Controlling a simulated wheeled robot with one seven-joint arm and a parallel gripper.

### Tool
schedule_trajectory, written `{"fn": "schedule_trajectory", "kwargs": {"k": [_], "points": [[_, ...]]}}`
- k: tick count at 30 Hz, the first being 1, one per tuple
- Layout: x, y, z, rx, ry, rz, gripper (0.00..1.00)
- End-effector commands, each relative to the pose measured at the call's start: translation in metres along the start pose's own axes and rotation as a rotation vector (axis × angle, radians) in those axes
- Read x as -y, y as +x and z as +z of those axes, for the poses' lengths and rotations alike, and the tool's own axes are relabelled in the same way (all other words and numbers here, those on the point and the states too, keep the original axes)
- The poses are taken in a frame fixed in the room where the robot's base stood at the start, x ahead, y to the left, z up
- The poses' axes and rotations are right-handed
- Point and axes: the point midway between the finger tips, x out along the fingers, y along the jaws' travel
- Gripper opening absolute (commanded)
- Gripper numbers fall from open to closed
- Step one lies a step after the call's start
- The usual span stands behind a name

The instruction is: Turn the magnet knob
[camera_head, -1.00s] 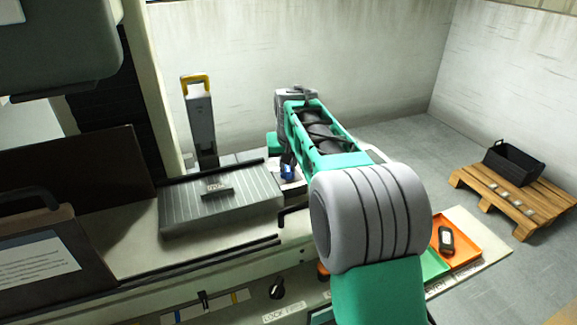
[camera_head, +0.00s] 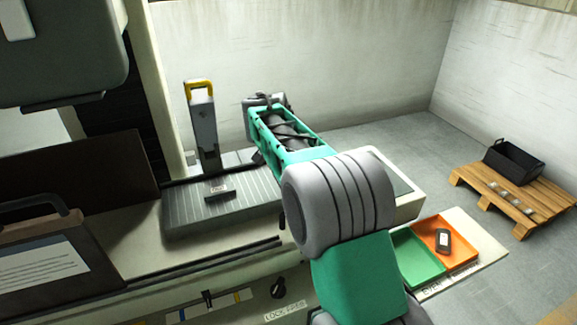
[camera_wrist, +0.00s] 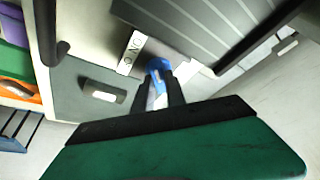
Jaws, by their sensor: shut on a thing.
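The magnet knob (camera_wrist: 158,68) is blue and shows in the wrist view between my fingertips. My gripper (camera_wrist: 159,85) is shut on it, and the fingers cover part of it. A white label (camera_wrist: 130,52) with "ON" lettering is beside the knob. The ribbed grey magnet plate (camera_head: 178,218) lies on the machine table in the head view, and its ribs also show in the wrist view (camera_wrist: 190,22). In the head view my arm hides the knob and most of the gripper.
A small dark block (camera_head: 219,193) lies on the plate. A black lock knob (camera_head: 278,288) is on the machine front. Green (camera_head: 414,262) and orange (camera_head: 462,232) trays are at right. A pallet (camera_head: 517,207) stands on the floor.

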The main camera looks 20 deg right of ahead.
Motion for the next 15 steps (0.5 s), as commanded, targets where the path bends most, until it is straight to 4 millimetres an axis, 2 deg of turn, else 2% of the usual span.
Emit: {"fn": "schedule_trajectory", "kwargs": {"k": [9, 10, 15], "points": [[-0.0001, -0.0007, -0.0009, -0.002, 0.005, 0.000, 0.00], [-0.0001, -0.0007, -0.0010, -0.002, 0.005, 0.000, 0.18], [-0.0001, -0.0005, -0.0007, -0.002, 0.003, 0.000, 0.32]]}}
